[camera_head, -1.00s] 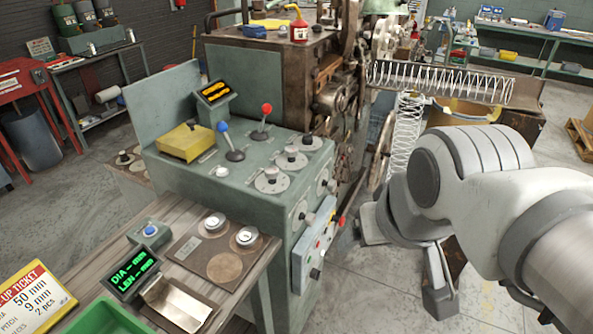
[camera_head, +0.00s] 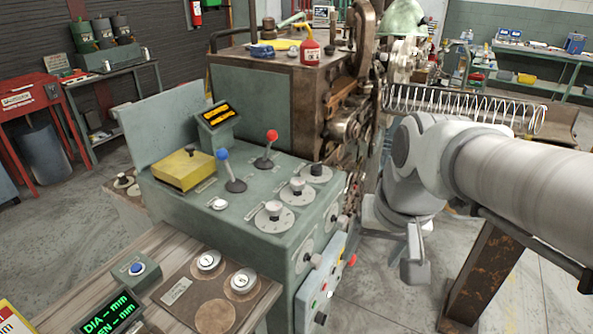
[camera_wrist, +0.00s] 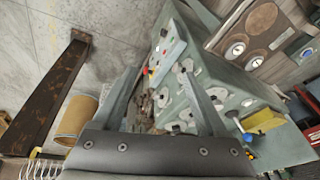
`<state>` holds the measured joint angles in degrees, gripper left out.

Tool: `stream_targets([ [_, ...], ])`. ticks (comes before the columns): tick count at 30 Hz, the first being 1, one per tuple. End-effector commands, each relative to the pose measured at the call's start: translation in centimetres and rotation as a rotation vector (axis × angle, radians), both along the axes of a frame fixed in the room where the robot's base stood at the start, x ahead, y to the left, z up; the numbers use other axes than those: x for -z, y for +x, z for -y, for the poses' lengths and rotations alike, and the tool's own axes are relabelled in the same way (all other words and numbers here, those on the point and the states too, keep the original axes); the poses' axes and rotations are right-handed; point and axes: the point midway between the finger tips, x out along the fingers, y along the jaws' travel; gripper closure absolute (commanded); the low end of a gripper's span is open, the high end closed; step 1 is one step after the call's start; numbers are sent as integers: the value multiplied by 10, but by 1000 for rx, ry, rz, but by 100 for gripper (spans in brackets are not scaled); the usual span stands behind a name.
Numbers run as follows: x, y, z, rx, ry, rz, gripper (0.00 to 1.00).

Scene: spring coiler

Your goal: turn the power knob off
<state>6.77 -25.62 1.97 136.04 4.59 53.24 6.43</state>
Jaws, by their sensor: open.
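A green machine console carries several look-alike dial knobs, and I cannot tell which is the power knob. Three dials sit on its top, one of them a near dial (camera_head: 274,210); more are on its front face, including a front knob (camera_head: 313,260). Below them is a light blue panel (camera_head: 318,288) with small buttons and knobs; it also shows in the wrist view (camera_wrist: 169,48). My gripper (camera_head: 415,262) hangs right of the console, apart from it. In the wrist view my gripper (camera_wrist: 157,68) is open and empty, with the panel and dials beyond its fingers.
Two levers, blue-topped (camera_head: 228,170) and red-topped (camera_head: 268,150), stand up from the console. A wooden bench (camera_head: 180,250) with gauges is at the front left. A coil spring on a trough (camera_head: 465,105) lies behind my arm. A rusty post (camera_head: 483,275) stands at right.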

Motion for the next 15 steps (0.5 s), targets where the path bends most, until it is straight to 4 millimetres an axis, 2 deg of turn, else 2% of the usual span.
stream_targets([
  [1,17,8,3,39,20,-40,25],
  [3,32,19,7,92,50,-90,25],
  [15,142,48,30,617,391,-480,25],
])
